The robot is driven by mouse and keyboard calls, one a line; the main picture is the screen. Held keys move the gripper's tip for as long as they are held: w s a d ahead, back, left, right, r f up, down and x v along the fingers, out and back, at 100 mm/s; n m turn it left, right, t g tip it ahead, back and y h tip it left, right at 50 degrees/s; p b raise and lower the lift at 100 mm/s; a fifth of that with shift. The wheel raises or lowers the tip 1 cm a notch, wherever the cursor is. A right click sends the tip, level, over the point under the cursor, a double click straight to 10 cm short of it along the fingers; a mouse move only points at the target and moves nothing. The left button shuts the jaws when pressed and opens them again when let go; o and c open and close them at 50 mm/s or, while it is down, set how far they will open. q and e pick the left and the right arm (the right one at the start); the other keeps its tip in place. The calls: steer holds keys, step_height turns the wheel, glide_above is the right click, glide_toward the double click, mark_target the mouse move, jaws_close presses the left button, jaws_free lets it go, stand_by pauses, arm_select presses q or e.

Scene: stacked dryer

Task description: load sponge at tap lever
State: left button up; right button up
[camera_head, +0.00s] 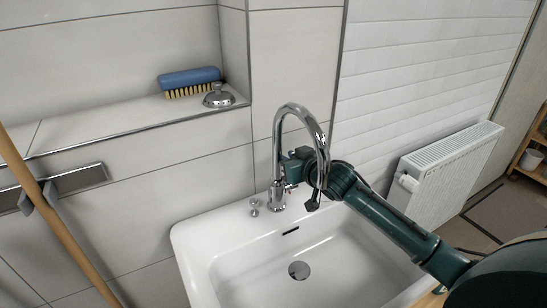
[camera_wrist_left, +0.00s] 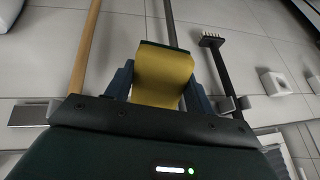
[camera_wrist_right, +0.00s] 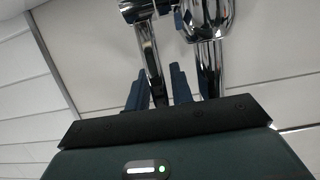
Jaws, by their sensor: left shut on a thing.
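A yellow sponge (camera_wrist_left: 163,80) with a dark green layer on top sits between the fingers of my left gripper (camera_wrist_left: 158,84), which is shut on it. The left gripper and sponge are not in the head view. The chrome tap (camera_head: 278,150) stands at the back of the white sink, its spout arching over the basin. My right gripper (camera_head: 291,165) is at the tap, behind the spout. In the right wrist view a chrome bar that looks like the tap lever (camera_wrist_right: 149,55) lies between the right fingers (camera_wrist_right: 160,88); whether they grip it is unclear.
The sink (camera_head: 340,255) is empty around its drain. A blue brush (camera_head: 190,77) and a chrome dome-shaped thing (camera_head: 219,97) stand on the wall ledge. A wooden pole (camera_head: 60,225) hangs at a wall rail on the left. A white radiator (camera_head: 440,175) stands at the right.

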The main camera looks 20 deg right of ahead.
steer(key=shift+s, duration=0.1)
arm_select(q)
steer(key=shift+f+b, duration=0.35)
arm_select(e)
steer(key=v, duration=0.7)
steer(key=shift+s, duration=0.15)
steer(key=shift+r, duration=0.1)
